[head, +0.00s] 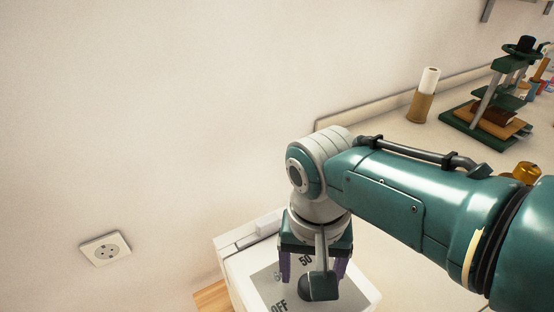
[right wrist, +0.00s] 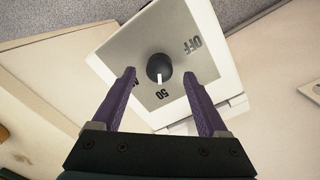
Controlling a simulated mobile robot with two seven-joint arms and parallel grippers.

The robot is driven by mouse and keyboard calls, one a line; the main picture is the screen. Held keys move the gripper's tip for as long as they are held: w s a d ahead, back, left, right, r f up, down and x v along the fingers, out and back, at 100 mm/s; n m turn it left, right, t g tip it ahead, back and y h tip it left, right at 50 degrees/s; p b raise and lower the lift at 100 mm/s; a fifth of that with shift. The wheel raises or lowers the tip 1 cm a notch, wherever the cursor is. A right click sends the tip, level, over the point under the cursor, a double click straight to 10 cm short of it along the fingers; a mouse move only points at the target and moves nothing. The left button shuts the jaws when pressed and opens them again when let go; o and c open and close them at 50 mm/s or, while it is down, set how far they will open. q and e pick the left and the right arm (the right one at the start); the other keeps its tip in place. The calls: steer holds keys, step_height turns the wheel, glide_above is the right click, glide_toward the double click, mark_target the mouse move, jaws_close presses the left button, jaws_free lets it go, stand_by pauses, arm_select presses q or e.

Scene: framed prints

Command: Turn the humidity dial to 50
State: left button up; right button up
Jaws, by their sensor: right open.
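The humidity dial (right wrist: 159,67) is a round dark knob on the grey panel of a white box (head: 240,263). In the right wrist view its white pointer line points down, about at the printed "50" (right wrist: 163,94). "OFF" (right wrist: 192,45) is printed to the upper right, and another label is partly hidden by the left finger. My right gripper (right wrist: 160,73) is open, its purple fingers on either side of the knob with a visible gap to each. My left gripper is not in view.
To the right, a pale worktop holds a white roll in a brown holder (head: 422,97), a green press-like stand (head: 492,110) and a small golden object (head: 526,172).

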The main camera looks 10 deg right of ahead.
mark_target(308, 285)
step_height(308, 285, up, 6)
steer(key=p, duration=0.2)
steer(key=shift+w+p, duration=0.1)
steer(key=shift+p, duration=0.3)
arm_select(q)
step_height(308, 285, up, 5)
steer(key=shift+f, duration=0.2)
arm_select(e)
steer(key=shift+r, duration=0.65)
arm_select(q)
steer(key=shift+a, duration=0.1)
arm_select(e)
steer(key=s+d+r+n+t, duration=0.25)
steer(key=s+d+r, duration=0.2)
steer(key=s, duration=0.35)
steer(key=s+d+r+n+t, duration=0.1)
steer(key=s+d+r+n, duration=0.3)
steer(key=s, duration=0.5)
arm_select(q)
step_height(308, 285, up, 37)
steer(key=p, duration=3.7)
steer(key=shift+p, duration=0.3)
arm_select(e)
step_height(308, 285, up, 38)
steer(key=shift+w+r+m+y, duration=0.15)
steer(key=shift+m+y, duration=0.15)
steer(key=shift+m, duration=0.05)
